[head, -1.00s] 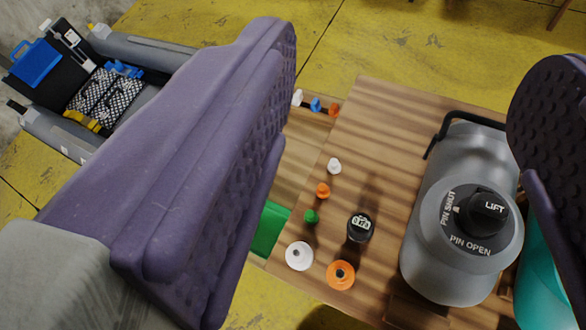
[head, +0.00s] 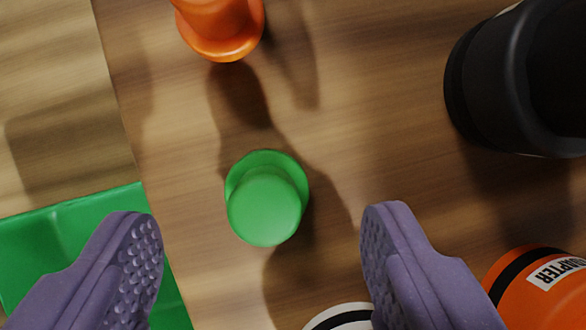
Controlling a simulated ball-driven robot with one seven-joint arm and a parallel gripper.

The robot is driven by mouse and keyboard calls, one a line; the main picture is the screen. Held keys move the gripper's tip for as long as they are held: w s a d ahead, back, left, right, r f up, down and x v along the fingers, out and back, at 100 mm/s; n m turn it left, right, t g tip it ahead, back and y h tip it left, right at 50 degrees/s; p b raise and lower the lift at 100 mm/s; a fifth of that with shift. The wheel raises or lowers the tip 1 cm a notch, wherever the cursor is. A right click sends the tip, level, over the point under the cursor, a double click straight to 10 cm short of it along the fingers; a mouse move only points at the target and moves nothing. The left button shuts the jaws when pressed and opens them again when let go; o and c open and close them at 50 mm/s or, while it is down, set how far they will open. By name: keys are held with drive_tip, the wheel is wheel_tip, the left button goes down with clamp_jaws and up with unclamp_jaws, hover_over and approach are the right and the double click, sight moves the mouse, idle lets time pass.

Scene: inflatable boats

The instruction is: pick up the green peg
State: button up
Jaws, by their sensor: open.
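The green peg (head: 265,205) stands upright on the wooden table, seen from above, near the middle of the head view. Its round top and wider base show. My gripper (head: 258,240) is open, with one purple finger at the lower left and one at the lower right. The peg lies between and slightly beyond the fingertips in the picture, and neither finger appears to touch it. The height of the fingertips above the table is hard to tell.
An orange peg (head: 222,25) stands above the green one. A black cylinder (head: 525,80) is at the upper right, an orange adapter (head: 540,290) at the lower right. A white round piece (head: 340,317) is partly behind the right finger. A green tray (head: 80,235) lies left.

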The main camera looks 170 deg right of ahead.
sight(263, 215)
drive_tip(key=b+x, duration=0.2)
drive_tip(key=x, duration=0.2)
drive_tip(key=shift+w+d, duration=0.1)
drive_tip(key=shift+r, duration=0.15)
drive_tip(key=c, duration=1.1)
